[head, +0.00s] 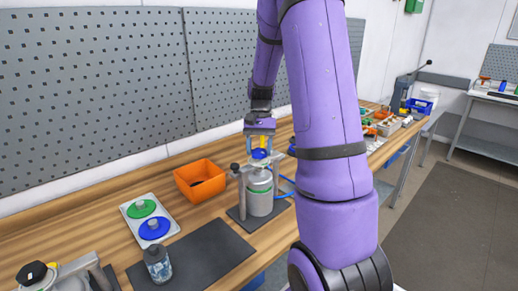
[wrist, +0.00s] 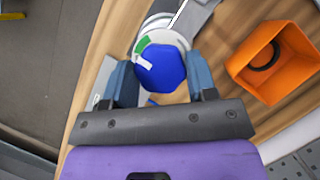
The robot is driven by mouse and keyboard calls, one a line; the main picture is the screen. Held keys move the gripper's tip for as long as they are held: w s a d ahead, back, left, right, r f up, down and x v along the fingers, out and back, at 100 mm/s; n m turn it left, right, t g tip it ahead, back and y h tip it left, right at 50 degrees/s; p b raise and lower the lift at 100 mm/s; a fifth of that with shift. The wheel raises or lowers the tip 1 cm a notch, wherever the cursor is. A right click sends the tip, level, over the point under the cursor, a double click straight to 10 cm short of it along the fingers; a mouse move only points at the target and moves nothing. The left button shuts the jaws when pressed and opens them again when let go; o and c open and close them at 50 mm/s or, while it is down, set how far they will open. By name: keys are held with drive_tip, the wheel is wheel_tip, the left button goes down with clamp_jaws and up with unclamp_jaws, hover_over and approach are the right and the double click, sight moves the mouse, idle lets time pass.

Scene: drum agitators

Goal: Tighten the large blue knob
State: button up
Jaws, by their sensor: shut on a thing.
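The large blue knob (wrist: 162,68) is a many-sided blue cap in the wrist view, with a white mark on its left edge. In the head view the knob (head: 259,154) shows as a small blue spot on top of a grey and green canister (head: 260,192) in a clamp stand. My gripper (head: 259,142) is above the canister, pointing down. In the wrist view its two blue-grey fingers (wrist: 162,80) are shut on the knob, one on each side. The knob's far side and underside are hidden.
An orange bin (head: 200,181) stands left of the canister. A white tray (head: 131,211) holds a green and a blue disc. A jar (head: 157,264) stands on a dark mat (head: 205,258) in front. A grey perforated panel (head: 90,90) rises behind the bench.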

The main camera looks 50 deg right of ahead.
drive_tip(key=shift+r, duration=0.1)
idle(0.3)
drive_tip(key=o, duration=0.9)
drive_tip(key=v, duration=1)
drive_tip(key=shift+d+r, duration=0.1)
drive_tip(key=shift+r, duration=0.3)
